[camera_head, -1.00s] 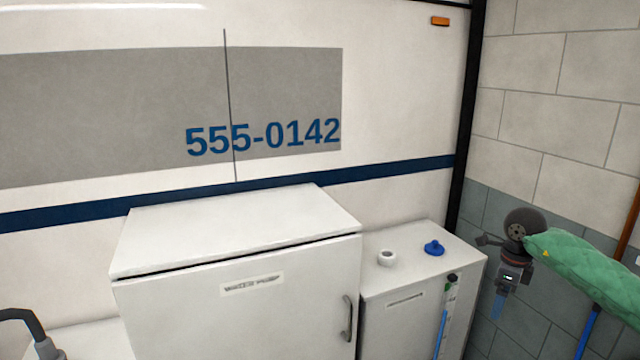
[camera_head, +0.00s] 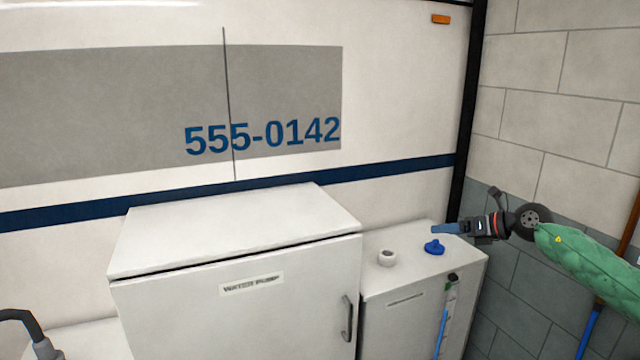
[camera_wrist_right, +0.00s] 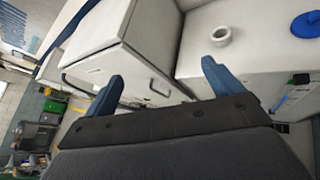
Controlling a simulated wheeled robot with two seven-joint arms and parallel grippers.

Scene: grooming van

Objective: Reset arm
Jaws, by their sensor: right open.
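My right gripper (camera_head: 436,229) comes in from the right in the head view, on an arm with a green padded sleeve. Its blue fingers point left, in front of or above the blue cap (camera_head: 434,248); the exact gap cannot be told. In the right wrist view the two blue fingers (camera_wrist_right: 160,82) stand well apart with nothing between them, so it is open and empty. The cap also shows at the upper right of that view (camera_wrist_right: 306,24).
A white cabinet labelled "WATER PUMP" (camera_head: 232,310) stands in the middle, its door shut. The lower white cabinet (camera_head: 385,318) to its right bears a white ring (camera_head: 387,258) and the blue cap. A block wall (camera_head: 560,120) is at the right.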

